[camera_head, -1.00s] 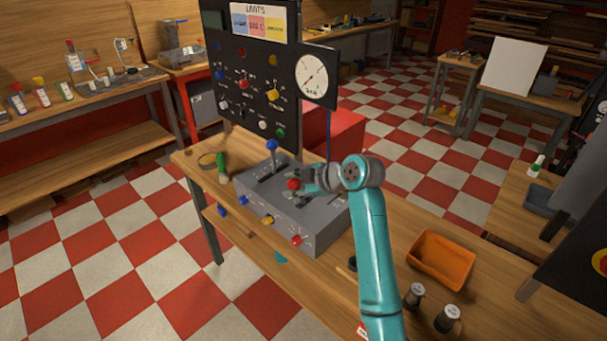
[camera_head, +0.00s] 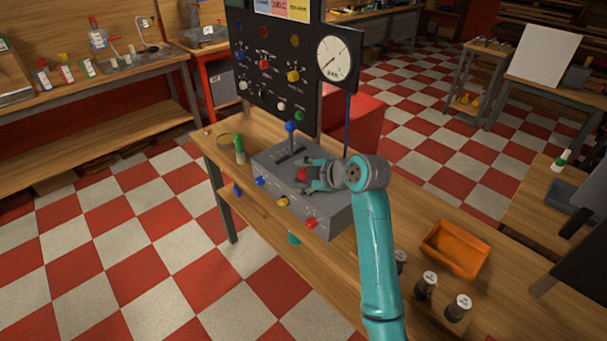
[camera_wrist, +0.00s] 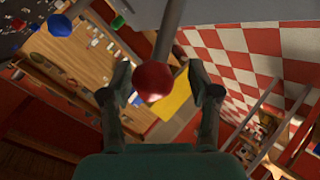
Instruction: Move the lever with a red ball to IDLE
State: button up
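The grey control box (camera_head: 330,207) stands on the wooden bench. Its lever with the red ball (camera_head: 302,175) rises from the top, near my gripper (camera_head: 311,176). In the wrist view the red ball (camera_wrist: 154,82) on its grey rod lies between the two fingers of my gripper (camera_wrist: 158,85), with a visible gap on each side. My gripper is open. A second lever with a blue ball (camera_head: 290,126) stands behind, to the left. The IDLE marking cannot be read, and my gripper hides part of the red lever's slot.
A black panel (camera_head: 262,70) with knobs and a gauge (camera_head: 336,57) rises behind the box. Blue, yellow (camera_head: 283,202) and red knobs line the box's front. A green-capped bottle (camera_head: 240,152) stands left. An orange tray (camera_head: 455,249) and dark jars (camera_head: 426,284) are right.

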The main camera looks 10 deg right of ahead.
jog(key=shift+r, duration=0.15)
jog(key=shift+s+d+r, duration=0.3)
jog(key=shift+d, duration=0.05)
jog(key=v, duration=1.1)
jog(key=shift+a+f, duration=0.1)
jog(key=shift+f, duration=0.05)
